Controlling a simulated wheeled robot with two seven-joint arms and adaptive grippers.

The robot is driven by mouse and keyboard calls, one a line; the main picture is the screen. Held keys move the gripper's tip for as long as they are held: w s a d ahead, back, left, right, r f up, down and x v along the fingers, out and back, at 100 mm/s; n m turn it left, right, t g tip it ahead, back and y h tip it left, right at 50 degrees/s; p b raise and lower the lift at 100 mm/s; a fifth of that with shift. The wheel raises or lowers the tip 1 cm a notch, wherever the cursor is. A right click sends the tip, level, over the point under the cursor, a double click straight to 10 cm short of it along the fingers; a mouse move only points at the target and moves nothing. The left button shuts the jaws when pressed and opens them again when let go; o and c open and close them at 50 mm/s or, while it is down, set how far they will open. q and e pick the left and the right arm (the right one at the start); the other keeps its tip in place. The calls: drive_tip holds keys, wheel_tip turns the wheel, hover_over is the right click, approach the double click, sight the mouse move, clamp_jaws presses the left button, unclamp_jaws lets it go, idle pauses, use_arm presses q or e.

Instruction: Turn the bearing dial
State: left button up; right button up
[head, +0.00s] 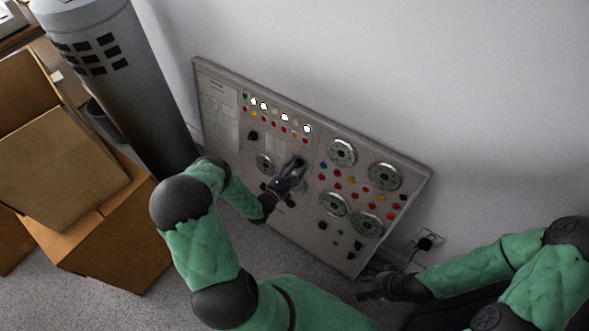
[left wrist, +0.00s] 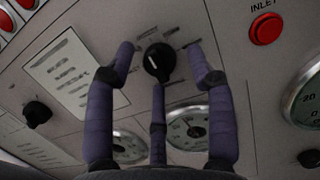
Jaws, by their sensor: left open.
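A black round dial knob (left wrist: 159,61) with a white pointer mark sits on the grey control panel (head: 225,82); in the left wrist view it lies between my finger tips. My left gripper (head: 295,170) is open in front of the panel. In the left wrist view its purple-grey fingers reach toward the knob, one on each side and one below, with visible gaps at the sides. Whether the lower finger touches it I cannot tell. In the head view the gripper largely hides that spot. My right gripper (head: 372,287) is low, near the panel's lower right corner; its fingers are too dark to read.
Several round gauges (head: 341,152) and coloured buttons cover the panel's right half. Cardboard boxes (head: 100,240) and a grey cylinder (head: 125,85) stand left. A wall socket (head: 428,240) is at right.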

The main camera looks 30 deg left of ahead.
use_arm(q)
clamp_jaws()
drive_tip(key=shift+m, duration=0.4)
drive_tip(key=m+h, duration=0.1)
drive_tip(key=m, duration=0.3)
drive_tip(key=shift+a, duration=0.1)
drive_tip(key=shift+a+m+g+h+p, duration=0.1)
drive_tip(key=shift+m+g+h+p, duration=0.2)
drive_tip(key=shift+m, duration=1.05)
drive_tip(key=shift+m+g+h+p, duration=0.2)
drive_tip(key=shift+m+h+p, duration=0.2)
drive_tip(key=shift+m, duration=0.95)
